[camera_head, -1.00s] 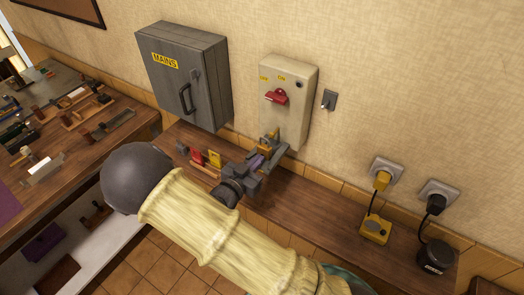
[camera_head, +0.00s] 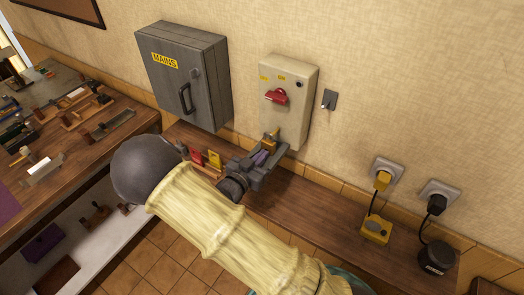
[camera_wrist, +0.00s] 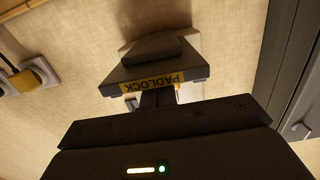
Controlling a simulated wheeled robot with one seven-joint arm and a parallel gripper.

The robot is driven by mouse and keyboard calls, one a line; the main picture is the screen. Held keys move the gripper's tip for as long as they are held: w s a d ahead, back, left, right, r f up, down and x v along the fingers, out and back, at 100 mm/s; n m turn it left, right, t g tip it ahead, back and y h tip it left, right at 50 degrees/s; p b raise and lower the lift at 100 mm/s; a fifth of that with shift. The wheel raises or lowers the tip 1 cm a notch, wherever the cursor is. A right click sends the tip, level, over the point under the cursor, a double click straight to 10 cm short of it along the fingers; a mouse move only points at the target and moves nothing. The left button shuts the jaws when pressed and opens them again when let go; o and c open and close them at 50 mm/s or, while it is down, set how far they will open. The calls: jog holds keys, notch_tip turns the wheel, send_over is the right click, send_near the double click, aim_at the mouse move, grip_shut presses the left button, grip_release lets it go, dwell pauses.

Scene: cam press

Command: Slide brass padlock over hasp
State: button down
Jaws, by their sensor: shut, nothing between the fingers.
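I cannot make out the hasp clearly. In the wrist view a grey block (camera_wrist: 155,73) bears a yellow label (camera_wrist: 152,83) reading PADLOCK, upside down. My dark gripper body hides what lies below it; the fingertips are not clear there.
A grey MAINS cabinet (camera_head: 184,75) hangs left of the switch box, with its red handle (camera_head: 276,97). A small grey wall plate (camera_head: 329,100) is at right. The shelf (camera_head: 315,205) is clear towards the yellow device (camera_head: 375,229).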

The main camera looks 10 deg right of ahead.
jog(key=shift+x, duration=1.35)
jog(key=shift+a+r, duration=0.15)
jog(key=shift+a, duration=0.05)
jog(key=shift+s+a, duration=0.1)
jog(key=shift+s, duration=0.1)
jog(key=shift+v, duration=1.05)
jog(key=shift+s+a, duration=0.25)
jog(key=shift+s, duration=0.15)
jog(key=v, duration=0.6)
jog(key=shift+f+p, duration=0.35)
jog(key=shift+f, duration=0.1)
jog(key=shift+s, duration=0.1)
jog(key=shift+s, duration=0.1)
